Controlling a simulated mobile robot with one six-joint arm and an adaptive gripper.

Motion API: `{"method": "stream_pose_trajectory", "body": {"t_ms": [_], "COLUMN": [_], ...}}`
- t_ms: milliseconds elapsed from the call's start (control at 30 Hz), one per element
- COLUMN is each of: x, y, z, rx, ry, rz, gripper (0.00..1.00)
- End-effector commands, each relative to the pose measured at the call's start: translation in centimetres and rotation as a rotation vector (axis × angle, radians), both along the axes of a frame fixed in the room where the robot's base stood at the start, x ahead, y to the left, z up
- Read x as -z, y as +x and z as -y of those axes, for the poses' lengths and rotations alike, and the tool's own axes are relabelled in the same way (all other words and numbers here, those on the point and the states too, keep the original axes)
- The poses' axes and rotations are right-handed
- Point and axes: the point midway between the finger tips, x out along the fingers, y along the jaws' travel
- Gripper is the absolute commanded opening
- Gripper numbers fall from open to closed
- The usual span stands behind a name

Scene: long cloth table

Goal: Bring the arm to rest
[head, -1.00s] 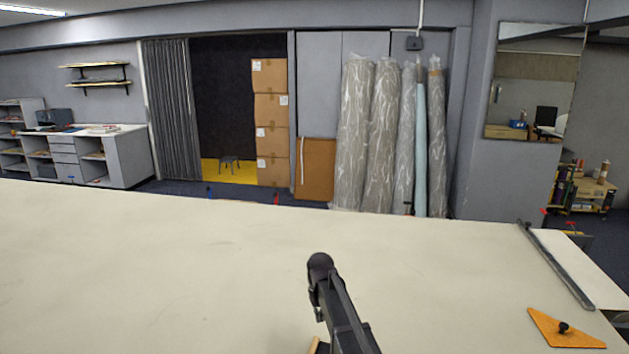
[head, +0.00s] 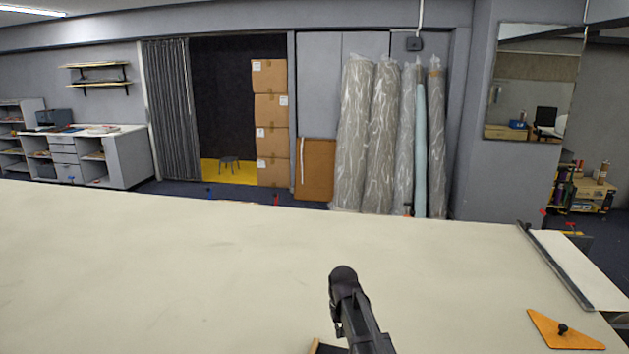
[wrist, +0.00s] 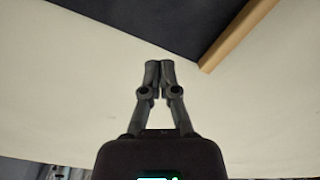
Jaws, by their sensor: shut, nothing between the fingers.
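My gripper (wrist: 159,66) is shut and empty in the wrist view, its two dark fingertips together. In the head view my gripper (head: 343,275) shows over the near part of the long pale table (head: 150,250), right of the middle. The wrist view shows the pale table surface (wrist: 60,90) around the fingers, with a dark area (wrist: 165,20) and a wooden edge strip (wrist: 235,37) beyond the tips. I cannot tell the exact height of the fingers above the table.
A long metal bar (head: 555,265) lies along the right side. A bit of wooden edge (head: 316,346) shows at the bottom. The table's middle and left are clear. Wrapped rolls (head: 383,140) stand behind.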

Motion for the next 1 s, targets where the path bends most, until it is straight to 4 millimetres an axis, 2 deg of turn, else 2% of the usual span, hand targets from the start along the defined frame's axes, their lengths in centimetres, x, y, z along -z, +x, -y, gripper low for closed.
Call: {"method": "stream_pose_trajectory", "body": {"t_ms": [33, 100, 300, 400, 500, 600, 1000], "x": [0.0, 0.0, 0.0, 0.0, 0.0, 0.0, 0.0], "y": [-2.8, -5.3, -11.9, -14.3, -15.7, -16.3, -16.2], "z": [1.6, 3.3, 7.3, 8.5, 9.2, 9.6, 9.6], "rx": [0.026, 0.062, 0.158, 0.194, 0.217, 0.229, 0.23], "ry": [0.0, 0.0, 0.0, -0.001, -0.001, -0.001, -0.001], "rz": [0.0, 0.0, 0.0, 0.0, 0.0, 0.0, -0.001], "gripper": [0.0, 0.0, 0.0, 0.0, 0.0, 0.0, 0.0]}}
